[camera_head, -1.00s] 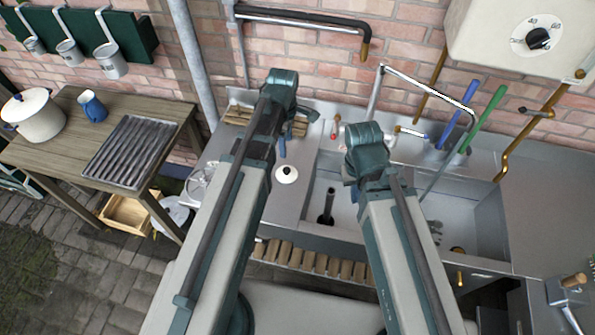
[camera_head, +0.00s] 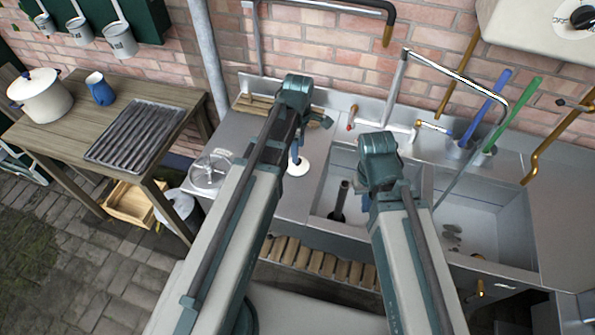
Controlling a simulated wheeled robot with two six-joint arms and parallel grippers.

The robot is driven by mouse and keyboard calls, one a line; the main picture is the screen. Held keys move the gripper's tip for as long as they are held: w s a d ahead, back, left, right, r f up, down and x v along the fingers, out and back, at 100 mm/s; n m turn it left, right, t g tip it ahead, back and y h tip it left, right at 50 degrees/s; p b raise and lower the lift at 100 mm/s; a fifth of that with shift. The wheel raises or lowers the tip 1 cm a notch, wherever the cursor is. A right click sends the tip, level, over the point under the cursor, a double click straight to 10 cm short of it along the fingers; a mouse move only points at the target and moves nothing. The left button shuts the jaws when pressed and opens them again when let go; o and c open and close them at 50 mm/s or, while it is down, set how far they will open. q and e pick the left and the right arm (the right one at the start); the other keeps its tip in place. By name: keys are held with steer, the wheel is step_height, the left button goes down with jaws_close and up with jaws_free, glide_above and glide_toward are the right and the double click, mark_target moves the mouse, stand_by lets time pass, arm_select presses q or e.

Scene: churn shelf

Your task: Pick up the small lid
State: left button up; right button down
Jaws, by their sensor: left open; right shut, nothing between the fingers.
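The small lid (camera_head: 298,168) is white and round and lies on the metal counter left of the sink. My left gripper (camera_head: 294,153) hangs down just above it, over its knob, partly hidden behind my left wrist. A blue finger overlaps the knob in the picture; I cannot tell whether it touches. The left gripper is open, and the lid rests on the counter. My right gripper (camera_head: 365,202) is over the sink's left basin, mostly hidden by its own wrist, shut and empty.
The sink (camera_head: 485,215) with a tall tap frame is on the right. A round metal lid-like item (camera_head: 209,171) lies on the counter's left end. A wooden table (camera_head: 60,135) holds a white pot (camera_head: 40,98), a blue mug (camera_head: 100,91) and a ridged tray (camera_head: 135,135).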

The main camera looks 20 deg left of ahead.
mark_target(302, 167)
arm_select(q)
steer(key=shift+f, duration=0.1)
step_height(302, 167, down, 5)
steer(key=b, duration=0.5)
steer(key=shift+w+a+f, duration=0.15)
steer(key=shift+f, duration=0.05)
steer(key=shift+r, duration=0.1)
jaws_close()
